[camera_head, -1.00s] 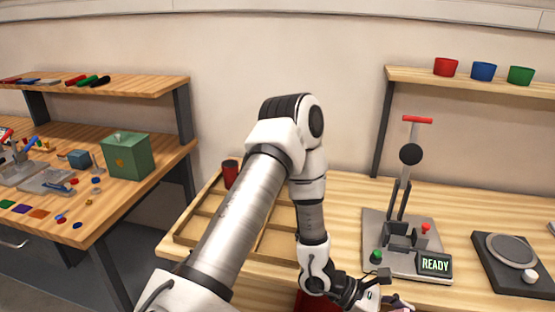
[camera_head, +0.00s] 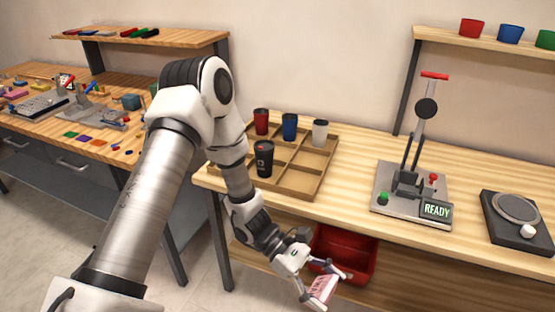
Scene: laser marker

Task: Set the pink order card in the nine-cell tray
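The nine-cell wooden tray (camera_head: 316,161) lies on the bench, left of the press. A red cup (camera_head: 261,122), a blue cup (camera_head: 290,126), a white cup (camera_head: 320,133) and a black cup (camera_head: 264,159) stand in its cells. Other cells look empty, and my arm hides the left part. My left gripper (camera_head: 327,284) is low, in front of the bench and below the tray. It looks shut on a small pink and white card (camera_head: 320,291), held tilted. My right gripper is not in view.
A red bin (camera_head: 352,262) sits under the bench edge, just behind my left gripper. A press with a READY display (camera_head: 436,210) and a black scale (camera_head: 516,222) stand right of the tray. Coloured cups line the shelf (camera_head: 470,42) above. Another bench is at the left.

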